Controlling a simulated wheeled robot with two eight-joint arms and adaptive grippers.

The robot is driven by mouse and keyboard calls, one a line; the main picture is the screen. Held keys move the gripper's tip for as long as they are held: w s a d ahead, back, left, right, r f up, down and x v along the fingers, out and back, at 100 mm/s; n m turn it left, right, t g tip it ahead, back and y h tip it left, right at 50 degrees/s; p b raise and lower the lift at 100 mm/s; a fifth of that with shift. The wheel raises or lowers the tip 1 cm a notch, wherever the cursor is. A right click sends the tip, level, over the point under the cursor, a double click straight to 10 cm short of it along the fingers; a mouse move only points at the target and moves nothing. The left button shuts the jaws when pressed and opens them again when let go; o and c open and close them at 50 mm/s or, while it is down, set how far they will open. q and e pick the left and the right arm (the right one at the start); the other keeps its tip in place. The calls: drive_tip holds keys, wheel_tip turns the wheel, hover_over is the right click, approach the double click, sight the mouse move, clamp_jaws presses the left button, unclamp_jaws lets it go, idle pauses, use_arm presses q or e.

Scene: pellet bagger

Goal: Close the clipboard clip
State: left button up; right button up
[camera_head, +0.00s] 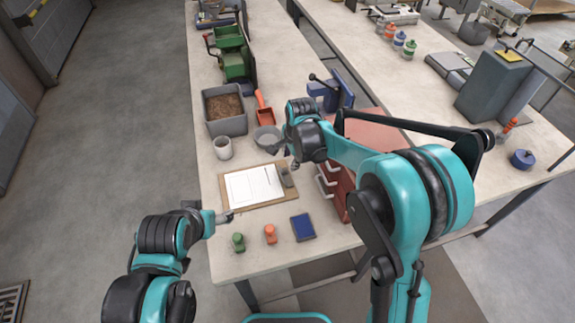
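The clipboard (215,204) is a brown board with white paper, lying flat on the light bench. Its grey clip (287,178) is on the board's right edge; whether it is open or shut is too small to tell. My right gripper (294,163) reaches down from above, close to the clip and the board's upper right corner. It is partly hidden by its own wrist, and I cannot tell if it touches. My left gripper (228,216) is low beside the board's lower left corner. Its fingers are too small to read.
A red drawer unit (344,190) stands right. Green (238,242) and orange (270,234) items and a blue notebook (303,227) lie in front.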

sight(287, 171)
drive_tip(key=b+x, duration=0.2)
drive_tip(key=x, duration=0.6)
drive_tip(key=shift+w+a+f, duration=0.1)
drive_tip(key=shift+a, duration=0.05)
clamp_jaws()
